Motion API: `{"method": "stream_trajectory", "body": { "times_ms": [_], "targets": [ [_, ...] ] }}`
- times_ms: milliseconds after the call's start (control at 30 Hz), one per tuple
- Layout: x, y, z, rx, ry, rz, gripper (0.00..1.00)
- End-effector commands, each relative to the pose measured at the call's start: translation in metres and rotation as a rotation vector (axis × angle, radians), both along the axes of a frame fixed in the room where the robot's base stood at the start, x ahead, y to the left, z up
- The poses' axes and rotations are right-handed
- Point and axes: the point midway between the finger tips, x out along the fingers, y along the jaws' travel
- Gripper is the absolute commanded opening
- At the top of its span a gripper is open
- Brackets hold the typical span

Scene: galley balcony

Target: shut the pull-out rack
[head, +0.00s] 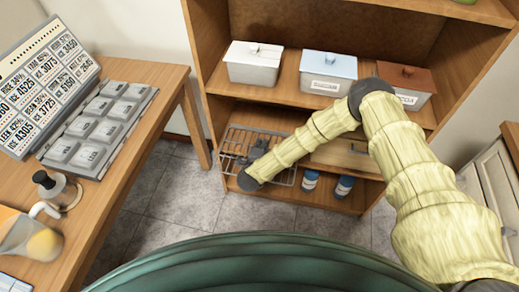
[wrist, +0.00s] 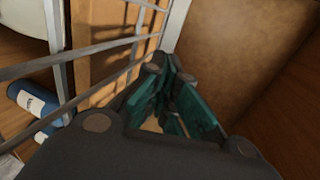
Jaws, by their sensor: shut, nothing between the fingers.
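The pull-out rack (head: 283,177) is a grey wire rack in the lower bay of the wooden shelf unit. It sits at the bay's left side and its front end reaches the unit's front. My gripper (head: 257,148) is at the rack, partly hidden by my own wrist. In the wrist view my gripper (wrist: 170,75) has its teal fingers shut and empty. The rack's bars (wrist: 100,63) and a pale upright run close along its left side. I cannot tell whether the fingers touch the rack.
The shelf unit (head: 215,85) holds white, blue and brown lidded bins above. A wooden drawer (head: 340,153) and two blue jars (head: 344,187) stand right of the rack. A wooden table (head: 150,75) with a price board is at left. Tiled floor (head: 180,195) lies clear between.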

Motion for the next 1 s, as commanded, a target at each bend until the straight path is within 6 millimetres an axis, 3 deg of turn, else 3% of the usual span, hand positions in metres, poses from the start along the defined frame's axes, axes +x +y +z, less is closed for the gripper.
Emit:
{"method": "stream_trajectory", "body": {
  "times_ms": [200, 400, 1000],
  "targets": [
    [0.032, -0.009, -0.004, 0.000, -0.001, -0.001, 0.00],
    [0.049, -0.013, -0.005, 0.000, -0.001, -0.001, 0.00],
    [0.058, -0.019, -0.006, 0.000, -0.001, -0.004, 0.00]
  ]
}}
